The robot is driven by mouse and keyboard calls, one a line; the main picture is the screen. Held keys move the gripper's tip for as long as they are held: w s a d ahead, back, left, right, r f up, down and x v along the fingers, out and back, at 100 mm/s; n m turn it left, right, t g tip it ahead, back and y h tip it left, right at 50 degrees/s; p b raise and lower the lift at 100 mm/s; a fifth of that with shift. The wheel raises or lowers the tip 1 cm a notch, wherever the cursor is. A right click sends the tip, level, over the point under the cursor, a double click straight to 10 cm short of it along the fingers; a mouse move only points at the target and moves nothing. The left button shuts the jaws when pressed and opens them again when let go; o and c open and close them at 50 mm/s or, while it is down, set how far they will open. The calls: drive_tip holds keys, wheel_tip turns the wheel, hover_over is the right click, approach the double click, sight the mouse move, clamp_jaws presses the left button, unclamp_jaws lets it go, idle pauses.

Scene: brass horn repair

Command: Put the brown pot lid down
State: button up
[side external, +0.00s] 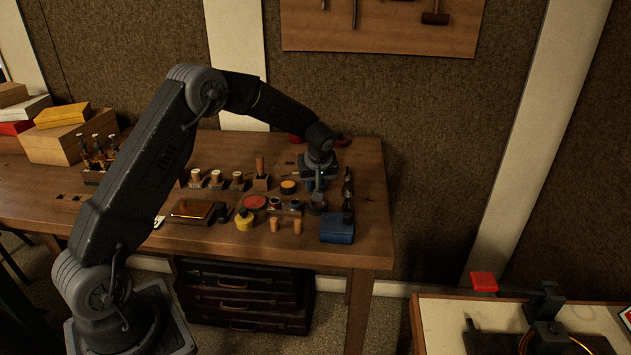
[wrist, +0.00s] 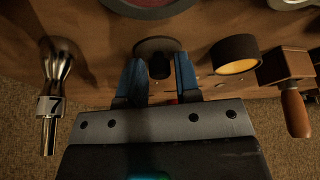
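A dark round lid with a knob (wrist: 152,46) sits at the fingertips in the wrist view; its colour reads nearly black-brown in this light. My gripper (wrist: 160,82) has its two blue fingers on either side of the knob, seemingly closed on it. In the side view my gripper (side external: 318,184) points down at the right part of the bench, and the lid is too small and dark to make out. Whether the lid touches the bench I cannot tell. A dark-rimmed round pot with a reddish inside (wrist: 150,8) shows at the wrist view's top edge.
A black pot with orange contents (wrist: 236,66) and a wooden-handled tool (wrist: 294,108) stand to the right in the wrist view. A metal mouthpiece marked 7 (wrist: 56,78) is left.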

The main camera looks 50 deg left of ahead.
drive_tip(key=shift+o, duration=1.1)
drive_tip(key=shift+r, duration=0.15)
drive_tip(key=v, duration=1.2)
drive_tip(key=s+d+r+m+t+h, duration=0.1)
drive_tip(key=s+d+r+m, duration=0.25)
drive_tip(key=s+r, duration=0.2)
drive_tip(key=s+d+r+m+t+h, duration=0.1)
drive_tip(key=s+d+r+m, duration=0.1)
drive_tip(key=s+d+r, duration=0.4)
drive_tip(key=s+d+f+m+h, duration=0.1)
drive_tip(key=s+d+f+m, duration=0.1)
drive_tip(key=s, duration=0.7)
drive_tip(key=s+d+f+m+t+h, duration=0.1)
drive_tip(key=s+d+m, duration=0.3)
drive_tip(key=s, duration=0.6)
drive_tip(key=shift+f+m, duration=0.5)
drive_tip(key=shift+m, duration=0.05)
